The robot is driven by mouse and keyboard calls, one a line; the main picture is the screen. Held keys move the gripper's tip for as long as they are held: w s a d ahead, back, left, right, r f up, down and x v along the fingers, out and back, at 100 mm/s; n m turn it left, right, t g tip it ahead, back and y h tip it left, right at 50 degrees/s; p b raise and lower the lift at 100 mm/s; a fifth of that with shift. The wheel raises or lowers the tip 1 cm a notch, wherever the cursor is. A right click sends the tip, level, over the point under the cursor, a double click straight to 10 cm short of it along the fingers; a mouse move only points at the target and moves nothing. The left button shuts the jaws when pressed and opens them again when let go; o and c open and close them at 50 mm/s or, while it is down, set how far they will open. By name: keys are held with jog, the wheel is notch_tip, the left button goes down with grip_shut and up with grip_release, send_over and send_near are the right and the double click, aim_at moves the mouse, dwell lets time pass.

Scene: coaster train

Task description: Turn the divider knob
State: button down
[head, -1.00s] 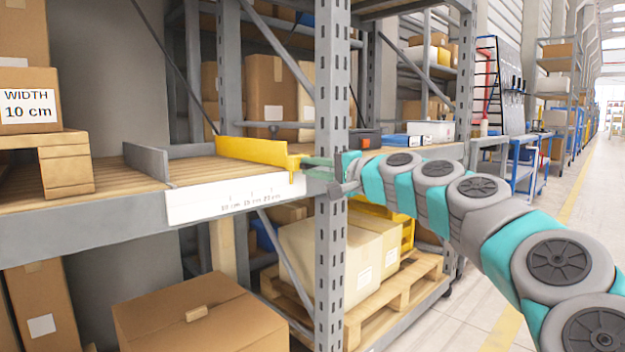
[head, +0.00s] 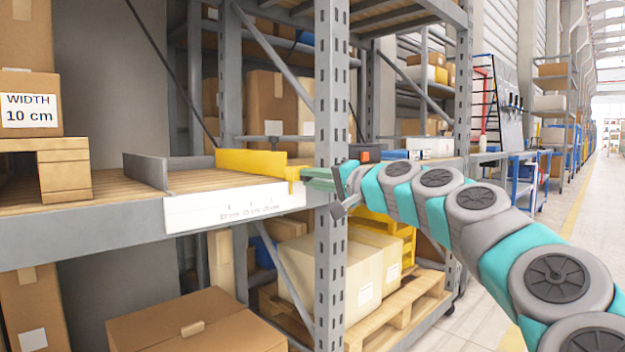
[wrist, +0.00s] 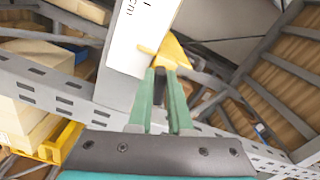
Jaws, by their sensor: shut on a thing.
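The yellow divider (head: 250,161) stands on the slatted shelf, toward the right end of the bay. Its front end reaches over the white scale strip (head: 235,207) on the shelf edge. My gripper (head: 305,178) is at that front end, its green fingers coming in from the right past the grey upright.
A grey fixed divider (head: 146,170) stands left of the yellow one. A carton (head: 31,104) labelled "WIDTH 10 cm" sits on a small wooden stand (head: 60,165) at the left. The perforated grey upright (head: 331,100) is close beside my gripper. The aisle at right is clear.

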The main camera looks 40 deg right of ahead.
jog(key=c, duration=0.8)
grip_release()
jog(key=shift+c, duration=0.2)
jog(key=s, duration=0.7)
jog(key=shift+s+d+p, duration=0.3)
jog(key=shift+s, duration=0.1)
